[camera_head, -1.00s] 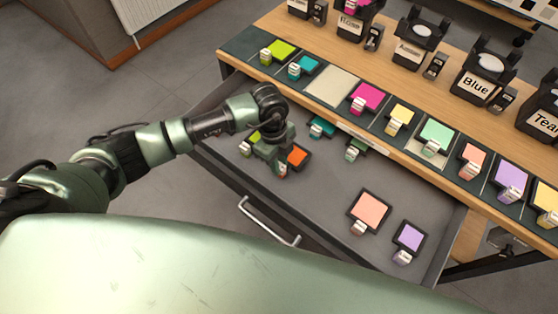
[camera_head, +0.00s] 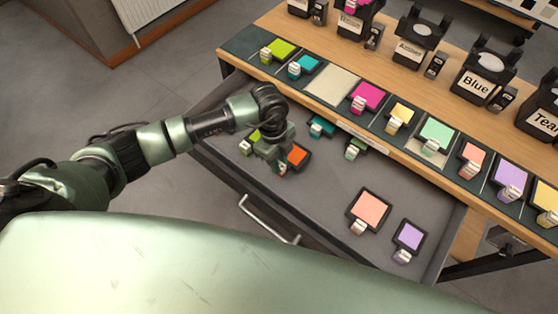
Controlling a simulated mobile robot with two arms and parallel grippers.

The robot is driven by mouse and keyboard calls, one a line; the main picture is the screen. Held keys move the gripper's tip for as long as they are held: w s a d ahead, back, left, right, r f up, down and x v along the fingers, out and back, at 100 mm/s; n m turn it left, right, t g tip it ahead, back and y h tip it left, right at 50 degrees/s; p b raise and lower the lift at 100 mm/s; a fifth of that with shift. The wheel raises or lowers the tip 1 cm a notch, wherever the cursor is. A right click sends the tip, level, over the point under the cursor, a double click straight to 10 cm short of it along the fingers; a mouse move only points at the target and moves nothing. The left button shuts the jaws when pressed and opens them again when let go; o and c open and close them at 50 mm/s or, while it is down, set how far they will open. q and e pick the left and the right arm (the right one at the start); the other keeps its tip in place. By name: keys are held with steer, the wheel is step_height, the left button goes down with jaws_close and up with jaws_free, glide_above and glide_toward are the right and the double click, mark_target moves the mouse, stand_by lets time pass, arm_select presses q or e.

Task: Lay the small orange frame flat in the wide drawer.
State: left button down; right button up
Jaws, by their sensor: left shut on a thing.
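The small orange frame (camera_head: 297,155) has a dark border and an orange middle. It is at my left gripper (camera_head: 282,168), low over or on the floor of the open wide drawer (camera_head: 320,200). My left gripper is shut on the frame's near left edge and hides part of it. I cannot tell whether the frame touches the drawer floor. My right gripper is not in view.
In the drawer lie a salmon frame (camera_head: 369,211), a purple frame (camera_head: 409,239), and green and teal frames (camera_head: 321,127) near the back. Bare floor separates orange and salmon. Above, the wooden top (camera_head: 450,100) carries a row of coloured frames and labelled holders.

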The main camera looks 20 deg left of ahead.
arm_select(q)
steer(key=shift+f+b, duration=0.75)
steer(key=shift+f, duration=0.45)
steer(key=c, duration=1.2)
jaws_free()
steer(key=shift+o, duration=0.2)
steer(key=r, duration=0.5)
steer(key=a+r, duration=0.1)
steer(key=r, duration=0.1)
steer(key=shift+w+r, duration=0.15)
steer(key=shift+r, duration=0.2)
step_height(320, 180, up, 7)
steer(key=p, duration=0.6)
